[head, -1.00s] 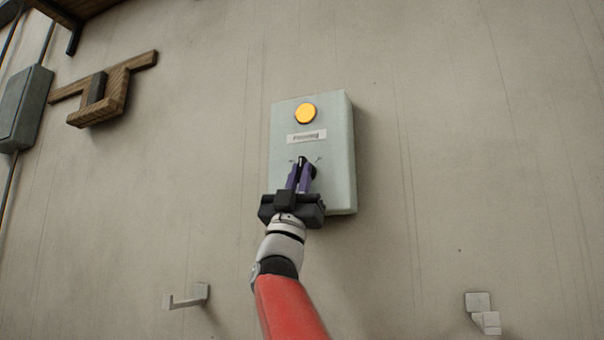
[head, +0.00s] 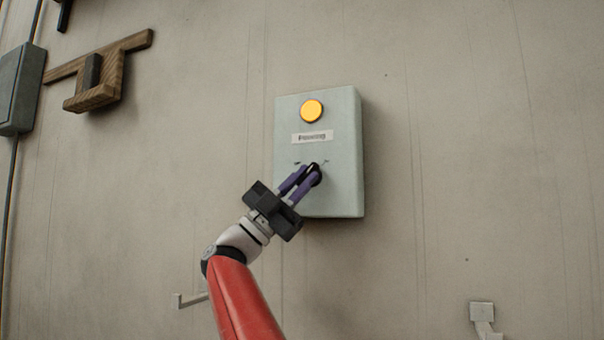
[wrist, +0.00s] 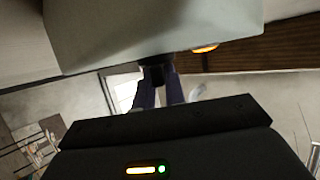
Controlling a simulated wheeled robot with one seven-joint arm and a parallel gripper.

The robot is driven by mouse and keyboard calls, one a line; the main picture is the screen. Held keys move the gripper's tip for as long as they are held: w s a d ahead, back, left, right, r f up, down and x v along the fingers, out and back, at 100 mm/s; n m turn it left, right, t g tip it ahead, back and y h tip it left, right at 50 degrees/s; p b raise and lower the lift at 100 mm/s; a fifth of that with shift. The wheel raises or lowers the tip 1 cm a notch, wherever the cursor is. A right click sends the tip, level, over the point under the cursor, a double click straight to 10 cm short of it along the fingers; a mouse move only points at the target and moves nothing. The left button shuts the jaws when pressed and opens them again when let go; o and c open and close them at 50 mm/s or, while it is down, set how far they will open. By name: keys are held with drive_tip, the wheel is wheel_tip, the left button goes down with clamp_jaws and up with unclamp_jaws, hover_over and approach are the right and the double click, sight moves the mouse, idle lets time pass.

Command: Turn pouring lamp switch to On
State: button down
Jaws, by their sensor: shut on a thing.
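The pale grey-green lamp box (head: 345,150) is fixed to the wall in the head view. It has a bright yellow-orange lamp (head: 312,111) near its top and a small label (head: 312,137) below that. The black rotary switch (head: 315,172) sits on its lower front, between two small marks. My gripper (head: 303,181) has its purple fingers shut on the switch, coming from the lower left and tilted. The fingers partly hide the switch. In the wrist view, the fingers (wrist: 160,92) meet the dark switch (wrist: 157,68) under the box (wrist: 150,30), and the lamp (wrist: 205,48) glows at its edge.
A wooden bracket (head: 105,75) and a grey box (head: 20,88) are on the wall at the left. A pale hook (head: 482,315) is at the lower right, and another (head: 190,299) is partly behind my arm. The wall right of the lamp box is clear.

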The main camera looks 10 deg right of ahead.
drive_tip(key=shift+r, duration=0.1)
idle(0.3)
drive_tip(key=c, duration=1.5)
unclamp_jaws()
drive_tip(key=shift+o, duration=0.2)
drive_tip(key=b+v, duration=0.2)
drive_tip(key=v, duration=0.6)
drive_tip(key=shift+b, duration=0.3)
